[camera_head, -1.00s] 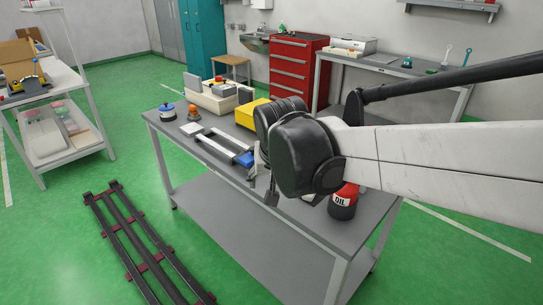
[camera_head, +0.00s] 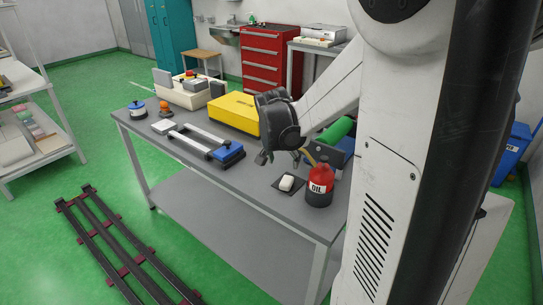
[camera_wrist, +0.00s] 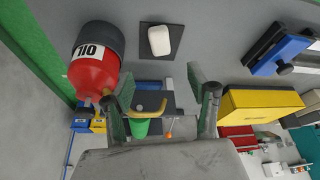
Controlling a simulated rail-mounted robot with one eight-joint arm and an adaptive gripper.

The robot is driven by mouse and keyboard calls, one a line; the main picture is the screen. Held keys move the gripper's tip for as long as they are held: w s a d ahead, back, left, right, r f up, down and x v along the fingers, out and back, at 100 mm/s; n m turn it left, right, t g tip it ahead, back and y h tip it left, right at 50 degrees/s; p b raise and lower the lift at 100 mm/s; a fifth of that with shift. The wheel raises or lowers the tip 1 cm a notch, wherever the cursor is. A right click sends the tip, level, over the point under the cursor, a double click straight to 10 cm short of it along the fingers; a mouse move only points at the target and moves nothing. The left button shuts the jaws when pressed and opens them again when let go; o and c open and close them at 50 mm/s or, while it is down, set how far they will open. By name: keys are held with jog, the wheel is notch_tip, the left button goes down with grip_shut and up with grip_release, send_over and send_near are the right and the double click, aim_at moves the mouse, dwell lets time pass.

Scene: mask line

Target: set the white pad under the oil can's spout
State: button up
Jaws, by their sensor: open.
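The white pad (camera_head: 287,183) lies on a dark square mat (camera_head: 280,188) on the grey table. It also shows in the wrist view (camera_wrist: 159,40) on the mat (camera_wrist: 147,57). The red oil can (camera_head: 320,186) with a black base stands upright just right of the mat, and in the wrist view (camera_wrist: 95,74) it lies at left. Its brass spout (camera_head: 309,157) leans left at the top; how far it overhangs the mat is unclear. My gripper (camera_head: 280,158) is open and empty, above the table behind the pad. Its fingers (camera_wrist: 163,92) show apart in the wrist view.
A blue-ended frame (camera_head: 228,152) lies left of the mat, with a yellow box (camera_head: 232,112) behind it. The table's front strip (camera_head: 230,182) is clear.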

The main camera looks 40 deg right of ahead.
aim_at(287, 180)
jog(key=b+x, duration=0.2)
jog(key=x, duration=1.1)
jog(key=shift+w+d+f, duration=0.15)
jog(key=shift+d+f, duration=0.05)
jog(key=shift+f, duration=0.1)
jog(key=shift+c, duration=0.4)
jog(key=c, duration=1.1)
